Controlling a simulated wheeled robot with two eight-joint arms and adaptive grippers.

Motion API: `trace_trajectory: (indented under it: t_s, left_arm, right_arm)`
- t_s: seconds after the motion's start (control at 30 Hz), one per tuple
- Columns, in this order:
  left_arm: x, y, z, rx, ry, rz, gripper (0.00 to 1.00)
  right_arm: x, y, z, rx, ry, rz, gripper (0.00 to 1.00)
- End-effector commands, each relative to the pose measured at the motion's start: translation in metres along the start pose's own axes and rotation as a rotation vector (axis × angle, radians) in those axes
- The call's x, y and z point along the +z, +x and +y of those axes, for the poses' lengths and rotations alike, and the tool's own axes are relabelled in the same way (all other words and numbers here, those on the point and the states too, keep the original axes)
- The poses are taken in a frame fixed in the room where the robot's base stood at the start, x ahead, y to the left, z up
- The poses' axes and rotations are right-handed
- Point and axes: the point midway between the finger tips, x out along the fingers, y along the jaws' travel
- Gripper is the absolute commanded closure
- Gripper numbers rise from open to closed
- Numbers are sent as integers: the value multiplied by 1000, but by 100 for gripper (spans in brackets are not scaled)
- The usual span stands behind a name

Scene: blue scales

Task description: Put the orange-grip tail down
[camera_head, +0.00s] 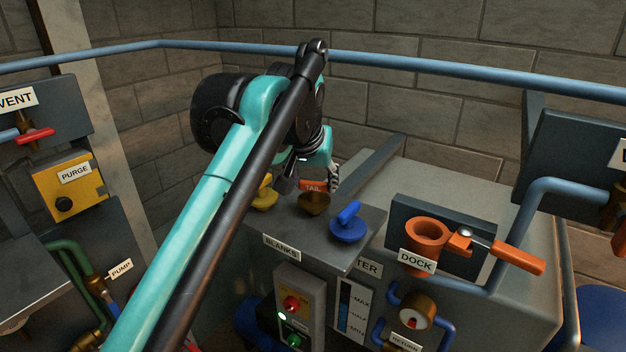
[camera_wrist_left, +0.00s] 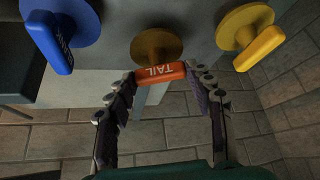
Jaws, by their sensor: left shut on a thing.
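The orange grip marked TAIL (camera_head: 313,186) tops a brass disc (camera_head: 314,204) at the BLANKS shelf (camera_head: 300,238), between a yellow and a blue piece. I cannot tell whether the disc rests on the shelf or hangs just above it. My left gripper (camera_head: 318,176) comes down over the grip and partly hides it. In the left wrist view, my left gripper (camera_wrist_left: 160,74) has its fingertips shut on the two ends of the orange grip (camera_wrist_left: 157,78), with the brass disc (camera_wrist_left: 156,46) beyond. My right gripper is not in view.
A blue-handled piece (camera_head: 348,226) stands close on the right, a yellow one (camera_head: 264,194) close on the left. The orange DOCK socket (camera_head: 427,236) with its orange lever (camera_head: 518,258) is further right. A blue pipe (camera_head: 440,66) crosses behind my arm.

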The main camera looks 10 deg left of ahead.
Motion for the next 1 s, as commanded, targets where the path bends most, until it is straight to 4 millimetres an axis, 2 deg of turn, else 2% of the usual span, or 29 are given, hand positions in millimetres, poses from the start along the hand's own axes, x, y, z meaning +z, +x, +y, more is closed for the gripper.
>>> trace_trajectory:
  t_s: [0.13,0.17,0.2,0.23,0.53,0.67,0.77,1.0]
  left_arm:
    - [2,3,0,0,0,1,100]
    - [2,3,0,0,0,0,42]
    - [1,2,0,0,0,0,32]
    - [1,2,0,0,0,0,27]
    - [1,2,0,0,0,0,27]
    - [0,-7,0,0,0,0,27]
    - [0,-24,0,0,1,0,27]
    - [0,-78,0,0,1,0,27]
  right_arm:
    - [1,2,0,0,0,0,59]
    - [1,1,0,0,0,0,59]
    - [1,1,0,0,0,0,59]
    - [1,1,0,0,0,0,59]
    - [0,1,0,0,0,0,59]
    - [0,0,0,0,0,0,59]
    - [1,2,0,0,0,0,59]
    - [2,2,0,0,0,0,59]
